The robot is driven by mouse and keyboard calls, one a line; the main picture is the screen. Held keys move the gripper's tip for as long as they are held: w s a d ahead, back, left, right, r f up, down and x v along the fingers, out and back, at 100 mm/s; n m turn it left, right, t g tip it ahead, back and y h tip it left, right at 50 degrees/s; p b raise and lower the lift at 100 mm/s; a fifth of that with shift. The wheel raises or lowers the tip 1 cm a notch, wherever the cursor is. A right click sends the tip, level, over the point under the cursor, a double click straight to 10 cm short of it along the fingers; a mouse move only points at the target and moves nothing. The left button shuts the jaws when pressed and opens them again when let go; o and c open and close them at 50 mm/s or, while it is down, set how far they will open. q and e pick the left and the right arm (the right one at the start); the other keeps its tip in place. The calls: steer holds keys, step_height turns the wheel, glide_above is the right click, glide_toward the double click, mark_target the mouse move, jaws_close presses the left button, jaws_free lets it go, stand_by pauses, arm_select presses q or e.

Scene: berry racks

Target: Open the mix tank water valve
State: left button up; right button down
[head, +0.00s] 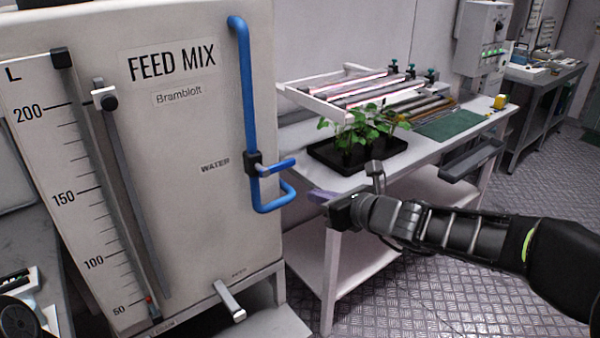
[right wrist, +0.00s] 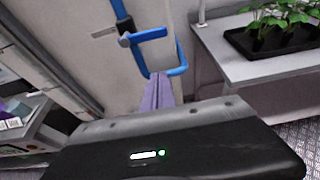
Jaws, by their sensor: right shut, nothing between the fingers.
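The mix tank (head: 200,120) is a large white tank marked FEED MIX, with a level scale at its left. A blue water pipe (head: 246,90) runs down its right side beside the WATER label. The water valve has a dark body (head: 254,163) and a blue lever handle (head: 279,166) that points right, across the pipe. The handle also shows in the right wrist view (right wrist: 148,35). My right gripper (head: 318,195) is shut and empty, with purple fingers, to the right of the pipe's lower bend and apart from the handle in the head view. My left gripper is not in view.
A white bench (head: 440,145) stands right of the tank, with a black tray (head: 325,152) of green plants near its front corner. A grey lever (head: 229,300) sticks out low on the tank. The patterned floor (head: 430,300) at right is clear.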

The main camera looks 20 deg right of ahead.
mark_target(275, 165)
steer(key=f+b+x, duration=0.1)
steer(key=b+x, duration=0.1)
steer(key=x, duration=0.8)
step_height(275, 165, up, 5)
steer(key=p, duration=0.3)
steer(key=shift+d+f+p, duration=0.15)
steer(key=shift+f+p, duration=0.05)
steer(key=shift+p, duration=0.15)
steer(key=shift+r+b, duration=0.2)
steer(key=shift+b, duration=0.35)
